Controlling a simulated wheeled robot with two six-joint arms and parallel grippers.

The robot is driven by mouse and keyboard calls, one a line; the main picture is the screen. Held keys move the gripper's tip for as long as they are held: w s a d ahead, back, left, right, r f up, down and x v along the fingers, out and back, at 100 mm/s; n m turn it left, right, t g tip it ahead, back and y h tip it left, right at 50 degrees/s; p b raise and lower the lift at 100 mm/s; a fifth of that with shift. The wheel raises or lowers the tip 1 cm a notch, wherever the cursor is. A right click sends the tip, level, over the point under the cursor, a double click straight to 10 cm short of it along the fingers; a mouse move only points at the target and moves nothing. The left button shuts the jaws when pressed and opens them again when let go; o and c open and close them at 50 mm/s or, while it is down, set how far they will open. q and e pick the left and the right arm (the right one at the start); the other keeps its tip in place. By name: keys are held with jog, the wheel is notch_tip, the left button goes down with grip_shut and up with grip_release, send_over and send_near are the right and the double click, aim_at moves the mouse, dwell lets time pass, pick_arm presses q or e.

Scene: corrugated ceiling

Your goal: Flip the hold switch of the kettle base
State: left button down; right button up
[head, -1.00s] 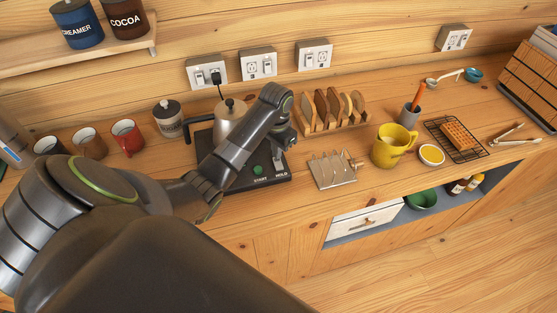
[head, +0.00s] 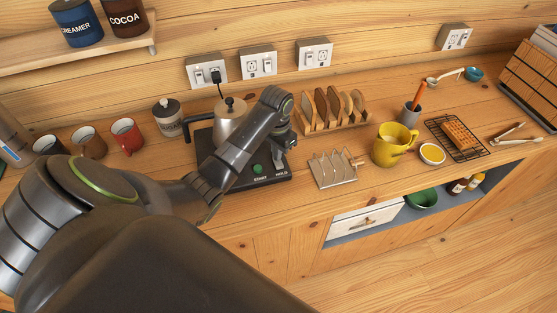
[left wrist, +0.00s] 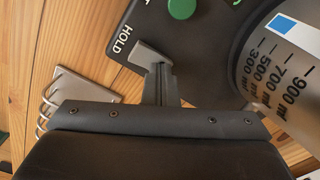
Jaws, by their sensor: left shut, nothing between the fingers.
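The black kettle base (head: 240,183) sits on the wooden counter, with a green START button (head: 258,169) and the HOLD label at its front right corner. The metal kettle (head: 229,122) stands on it, partly hidden by my left arm. My left gripper (head: 281,164) is shut and empty, pointing down over the HOLD corner. In the left wrist view the grey fingers (left wrist: 152,60) are beside the HOLD lettering on the base (left wrist: 200,50). The hold switch cannot be told apart from the fingers, and contact is unclear. My right gripper is out of view.
A metal toast rack (head: 332,170) stands just right of the base. A wooden rack (head: 330,112) is behind it, and a yellow mug (head: 393,146) further right. Several cups, including a red mug (head: 127,134), stand left. Outlets line the wall.

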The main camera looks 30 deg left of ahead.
pick_arm(q)
notch_tip(320, 180, up, 2)
jog(key=p, duration=0.3)
jog(key=shift+r, duration=0.25)
notch_tip(320, 180, up, 3)
jog(key=p, duration=0.3)
jog(key=shift+f, duration=0.2)
jog(key=shift+r+b, duration=0.15)
jog(key=shift+b, duration=0.2)
jog(key=shift+r, duration=0.75)
jog(key=shift+s+f, duration=0.1)
